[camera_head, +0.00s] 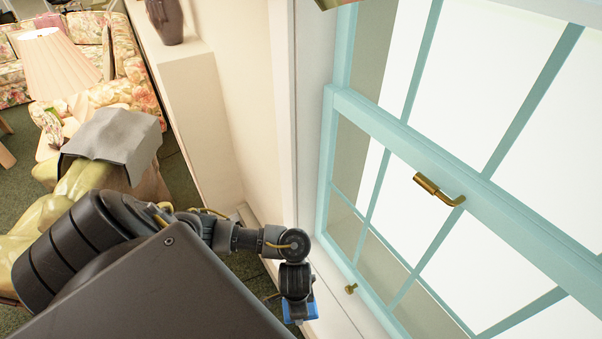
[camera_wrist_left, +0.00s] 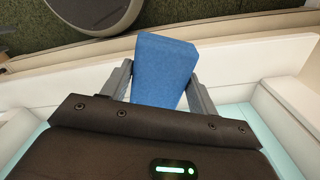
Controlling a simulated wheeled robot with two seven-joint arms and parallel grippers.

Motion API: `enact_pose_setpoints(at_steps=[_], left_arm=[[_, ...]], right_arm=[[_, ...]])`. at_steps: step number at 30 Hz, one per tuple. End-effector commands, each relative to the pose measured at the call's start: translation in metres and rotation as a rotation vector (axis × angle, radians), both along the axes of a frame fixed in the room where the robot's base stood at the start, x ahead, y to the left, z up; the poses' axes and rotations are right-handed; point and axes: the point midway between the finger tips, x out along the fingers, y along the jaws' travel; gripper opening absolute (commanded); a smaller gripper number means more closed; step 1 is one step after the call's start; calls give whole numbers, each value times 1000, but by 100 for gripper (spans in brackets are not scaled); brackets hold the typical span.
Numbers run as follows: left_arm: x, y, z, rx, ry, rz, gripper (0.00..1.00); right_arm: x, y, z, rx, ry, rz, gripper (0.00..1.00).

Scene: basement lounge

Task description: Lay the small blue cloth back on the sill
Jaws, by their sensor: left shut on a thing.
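The small blue cloth (camera_head: 301,310) shows as a blue edge under my left gripper (camera_head: 298,293) in the head view. In the left wrist view the cloth (camera_wrist_left: 163,68) is a folded blue block standing up between the two grey fingers, which are shut on it. The white sill (camera_head: 335,302) runs along the foot of the turquoise window, and the cloth is at or over its room-side edge. The sill also shows in the left wrist view (camera_wrist_left: 235,62) behind the cloth. I cannot tell whether the cloth touches it. My right gripper is not in view.
The turquoise window (camera_head: 430,130) with a brass handle (camera_head: 438,189) rises close to the right of my arm. A small brass knob (camera_head: 351,288) sits low on its frame. A pale ledge with a dark vase (camera_head: 166,20), a lamp (camera_head: 58,62) and floral sofas stand further left.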

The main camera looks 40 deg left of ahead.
Motion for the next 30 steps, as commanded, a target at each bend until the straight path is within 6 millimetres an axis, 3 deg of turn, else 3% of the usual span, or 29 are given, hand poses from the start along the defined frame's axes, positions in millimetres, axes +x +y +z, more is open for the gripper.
enact_pose_setpoints(at_steps=[8, 15, 20, 24, 30], left_arm=[[2, 12, -4, 11, 1, -2, 41], [38, 46, -31, 12, 1, 6, 41], [68, 75, -47, 13, 2, 7, 41], [82, 89, -75, 11, 3, 5, 41], [95, 99, -92, 10, 1, 1, 41]], right_arm=[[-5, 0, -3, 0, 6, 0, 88], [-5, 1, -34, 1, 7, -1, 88], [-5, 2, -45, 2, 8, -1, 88], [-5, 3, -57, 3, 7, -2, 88], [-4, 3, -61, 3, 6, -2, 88]])
